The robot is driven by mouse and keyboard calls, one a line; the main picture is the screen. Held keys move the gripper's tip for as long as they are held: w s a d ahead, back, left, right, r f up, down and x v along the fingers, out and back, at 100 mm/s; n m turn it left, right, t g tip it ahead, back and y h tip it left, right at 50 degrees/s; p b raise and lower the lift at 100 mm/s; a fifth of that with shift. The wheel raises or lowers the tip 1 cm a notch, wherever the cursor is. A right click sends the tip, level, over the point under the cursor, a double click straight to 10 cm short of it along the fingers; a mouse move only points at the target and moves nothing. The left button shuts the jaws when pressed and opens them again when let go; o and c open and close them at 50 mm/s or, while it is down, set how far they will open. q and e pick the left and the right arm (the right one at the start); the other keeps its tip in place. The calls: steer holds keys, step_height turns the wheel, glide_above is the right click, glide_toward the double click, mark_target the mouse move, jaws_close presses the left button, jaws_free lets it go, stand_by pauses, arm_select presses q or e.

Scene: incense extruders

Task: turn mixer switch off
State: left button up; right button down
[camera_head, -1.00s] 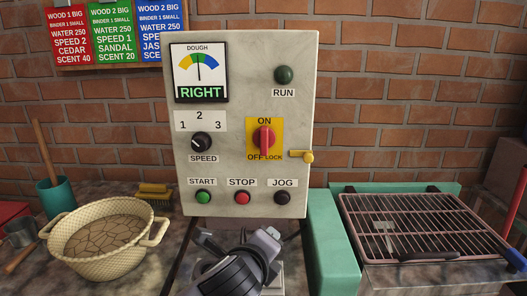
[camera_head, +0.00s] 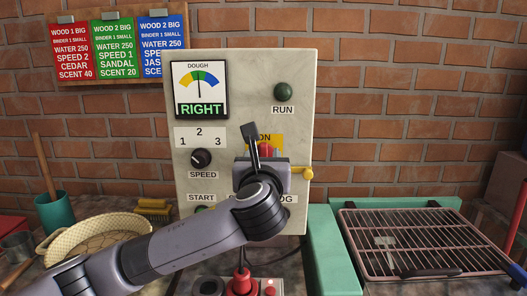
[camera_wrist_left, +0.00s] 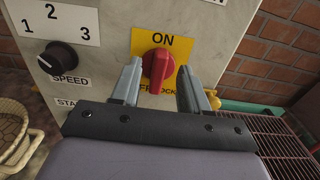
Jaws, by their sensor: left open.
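The mixer switch is a red knob (camera_head: 265,150) on a yellow ON/OFF plate on a pale control box (camera_head: 300,130). Its handle stands upright, in line with the ON label; the knob shows in full in the left wrist view (camera_wrist_left: 158,66). My left gripper (camera_head: 262,158) is in front of the switch and hides its lower part in the head view. In the left wrist view its open fingers (camera_wrist_left: 157,80) stand on either side of the knob, with gaps; I cannot tell how far in front of it they are. My right gripper is not in view.
A yellow lock lever (camera_head: 302,173) sticks out right of the switch. The speed dial (camera_head: 201,158) is to its left. My left arm covers part of a woven basket (camera_head: 70,240). A wire rack (camera_head: 415,240) lies at the right.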

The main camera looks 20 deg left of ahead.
mark_target(264, 152)
arm_select(q)
steer(key=shift+x, duration=1.6)
jaws_close()
